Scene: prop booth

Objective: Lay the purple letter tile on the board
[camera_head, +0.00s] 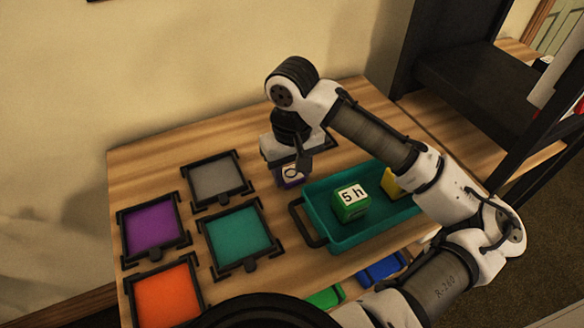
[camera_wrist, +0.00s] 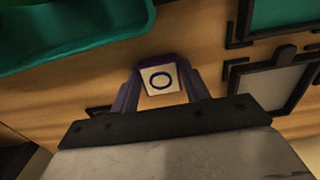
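The purple letter tile (camera_head: 291,182) is a small purple block with a white face marked with a dark ring like an "O". It also shows in the wrist view (camera_wrist: 160,79). My gripper (camera_head: 288,166) is above the table, behind the teal tray's left end, and appears shut on the tile. I cannot tell whether the tile touches the table. Several coloured panels in black frames lie on the table to the left: purple (camera_head: 152,226), grey (camera_head: 215,178), teal (camera_head: 240,238) and orange (camera_head: 168,298). No other board is clearly seen.
The teal tray (camera_head: 314,226) holds a green block (camera_head: 351,202) marked "5 h" and a yellow block (camera_head: 391,182), partly hidden by my arm. Green (camera_head: 325,298) and blue (camera_head: 381,268) items lie at the front. A dark shelf (camera_head: 470,85) stands at right.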

